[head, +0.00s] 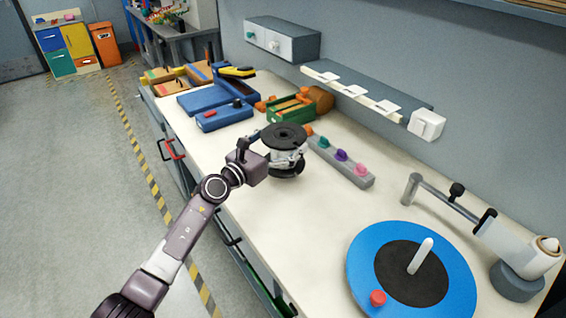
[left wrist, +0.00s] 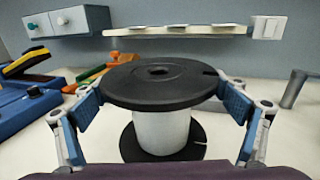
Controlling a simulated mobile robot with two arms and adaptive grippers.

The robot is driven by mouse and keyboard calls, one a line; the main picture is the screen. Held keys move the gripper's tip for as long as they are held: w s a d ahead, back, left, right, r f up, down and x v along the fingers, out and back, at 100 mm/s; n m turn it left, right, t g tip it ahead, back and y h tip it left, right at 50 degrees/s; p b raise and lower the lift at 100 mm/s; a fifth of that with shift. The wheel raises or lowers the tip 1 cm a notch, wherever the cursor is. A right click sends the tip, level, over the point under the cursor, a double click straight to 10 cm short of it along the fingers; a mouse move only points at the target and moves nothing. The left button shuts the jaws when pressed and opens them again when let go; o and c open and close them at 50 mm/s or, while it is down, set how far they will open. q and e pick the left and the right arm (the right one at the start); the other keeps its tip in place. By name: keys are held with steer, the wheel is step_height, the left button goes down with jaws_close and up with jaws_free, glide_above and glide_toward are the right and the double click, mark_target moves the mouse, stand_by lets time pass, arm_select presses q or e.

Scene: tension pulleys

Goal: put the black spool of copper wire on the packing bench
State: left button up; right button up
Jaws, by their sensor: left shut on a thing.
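A spool (head: 284,133) with black flanges and a pale, silvery middle is at the middle of the light workbench; no copper colour shows on it. It is upright, and it also shows large in the left wrist view (left wrist: 162,82). My left gripper (head: 268,153) is shut on the spool, with blue-padded fingers on both sides of the upper flange in the wrist view. I cannot tell whether the lower flange touches the bench top (head: 225,165). My right gripper is not in view.
A grey strip with coloured knobs (head: 340,160) lies right of the spool. A green crate (head: 290,107) and blue tools (head: 224,117) stand behind. A blue turntable (head: 362,262) and a jointed arm device (head: 455,205) are at front right. Another grey bench (head: 172,27) stands far back.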

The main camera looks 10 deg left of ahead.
mark_target(283, 156)
arm_select(q)
steer(key=shift+f+b, duration=1.4)
steer(key=shift+f, duration=1.15)
steer(key=shift+f, duration=0.1)
steer(key=o, duration=1.6)
steer(key=shift+f, duration=0.2)
steer(key=shift+s+r, duration=0.1)
